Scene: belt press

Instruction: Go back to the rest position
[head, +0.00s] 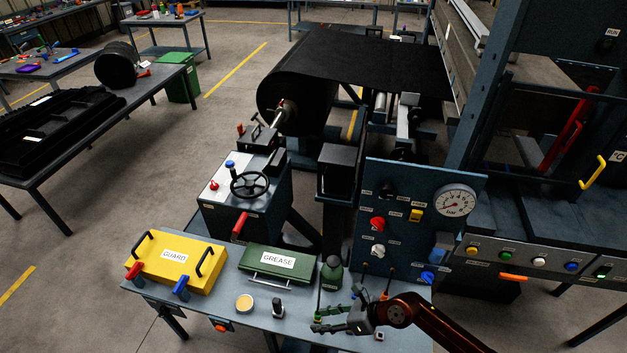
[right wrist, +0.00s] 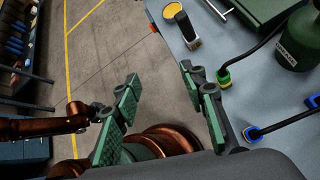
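My right gripper (head: 316,320) is over the front edge of the bench (head: 214,310) in the head view, fingers pointing left. In the right wrist view my right gripper (right wrist: 163,95) is open. Its two green-padded fingers stand wide apart, with only floor and part of my arm behind the gap. It holds nothing. My left gripper does not show in the head view, and I cannot make it out in the right wrist view.
A control panel (head: 400,215) rises behind. Hose ends (right wrist: 224,77) lie near my right gripper.

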